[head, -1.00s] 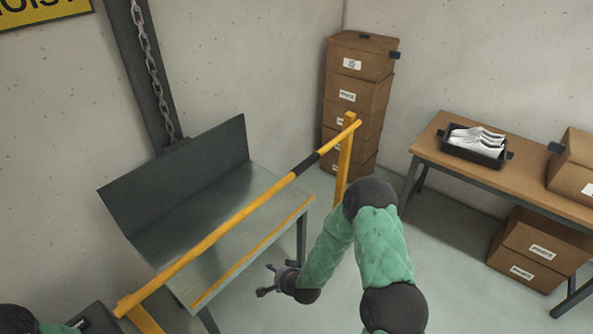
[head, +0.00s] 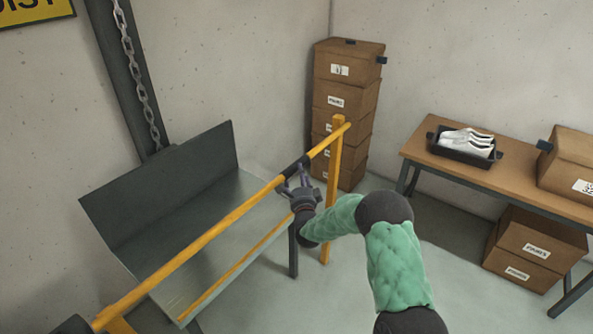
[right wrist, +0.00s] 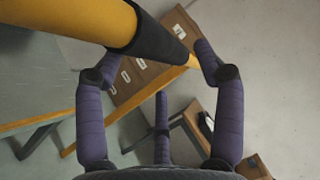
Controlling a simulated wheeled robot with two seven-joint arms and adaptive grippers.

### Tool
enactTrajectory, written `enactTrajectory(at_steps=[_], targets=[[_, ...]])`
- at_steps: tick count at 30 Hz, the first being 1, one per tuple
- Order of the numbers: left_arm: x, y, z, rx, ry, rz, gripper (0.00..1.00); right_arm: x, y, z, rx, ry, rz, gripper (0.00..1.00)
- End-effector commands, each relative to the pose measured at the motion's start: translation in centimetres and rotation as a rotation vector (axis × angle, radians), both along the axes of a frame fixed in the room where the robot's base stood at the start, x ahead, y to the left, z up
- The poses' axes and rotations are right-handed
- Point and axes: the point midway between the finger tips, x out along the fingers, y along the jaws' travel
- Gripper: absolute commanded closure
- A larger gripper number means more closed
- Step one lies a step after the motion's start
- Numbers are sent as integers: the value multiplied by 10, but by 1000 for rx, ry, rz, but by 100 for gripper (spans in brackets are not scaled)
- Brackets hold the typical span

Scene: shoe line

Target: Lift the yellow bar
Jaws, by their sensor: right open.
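The yellow bar (head: 205,237) runs slantwise in the head view, from the lower left up to a yellow post (head: 335,180). A black grip band (head: 291,167) is wrapped around it toward its far end. My right gripper (head: 294,181) is open right at this band. In the right wrist view the yellow bar (right wrist: 75,18) and its black band (right wrist: 160,38) pass in front of the spread fingers of the right gripper (right wrist: 150,62). The fingers are not closed on the bar. My left gripper is not clearly visible; only a dark part shows at the lower left edge.
A grey metal chute-like table (head: 165,215) stands behind the bar, under a hanging chain (head: 136,75). Stacked cardboard boxes (head: 345,100) stand in the corner. A wooden table (head: 420,148) at right bears a black tray (head: 445,150) of white shoes.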

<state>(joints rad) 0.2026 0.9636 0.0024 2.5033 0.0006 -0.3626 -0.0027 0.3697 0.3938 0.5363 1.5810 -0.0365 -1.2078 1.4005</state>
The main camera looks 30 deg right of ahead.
Motion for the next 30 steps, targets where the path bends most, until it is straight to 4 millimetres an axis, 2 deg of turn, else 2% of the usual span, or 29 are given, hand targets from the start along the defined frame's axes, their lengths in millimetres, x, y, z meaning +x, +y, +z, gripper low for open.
enactTrajectory(at_steps=[3,9,20,21,28,30], targets=[[0,0,-4,0,0,0,60,18,-7,2,-1,-2,0,31],[0,0,-7,0,0,0,60,36,-15,4,-1,1,0,31],[0,0,-7,0,0,0,60,41,-17,6,-1,1,0,31],[0,0,-7,0,0,0,60,41,-17,6,-1,1,0,34],[0,0,-7,0,0,0,60,41,-17,6,-1,1,0,99],[0,0,-7,0,0,0,60,41,-17,6,-1,1,0,100]])
